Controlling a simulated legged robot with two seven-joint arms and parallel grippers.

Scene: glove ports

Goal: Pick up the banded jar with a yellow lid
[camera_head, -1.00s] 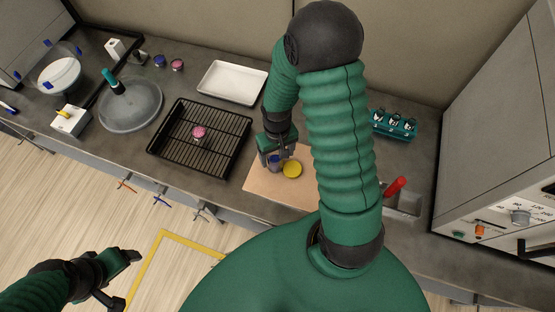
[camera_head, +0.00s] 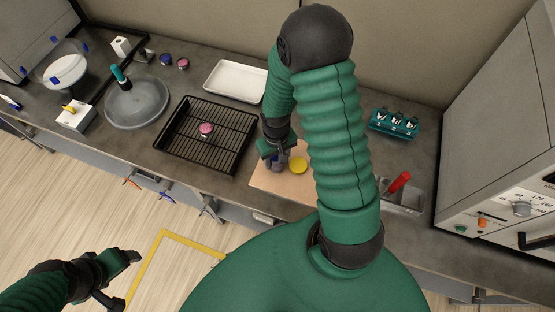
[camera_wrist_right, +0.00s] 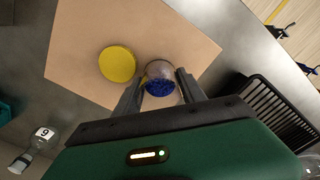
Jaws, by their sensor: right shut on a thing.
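My right gripper (camera_head: 279,160) is low over a tan board on the bench. In the right wrist view its two fingers (camera_wrist_right: 160,88) are shut on a small clear jar (camera_wrist_right: 159,72) with blue in its lower part. A round yellow lid (camera_head: 299,165) is on the board right beside the held jar, apart from it. The yellow lid also shows in the right wrist view (camera_wrist_right: 117,63); whether a jar is under it, I cannot tell. No bands can be made out. My left gripper (camera_head: 118,280) is over the floor, away from the bench, with its fingers apart and empty.
The tan board (camera_head: 270,187) has bare room around the jar. A black wire rack (camera_head: 225,150) with a pink-lidded jar (camera_head: 206,129) stands to the left, a white tray (camera_head: 236,80) behind. A teal vial holder (camera_head: 394,124) and a sink with a red handle (camera_head: 400,181) are to the right.

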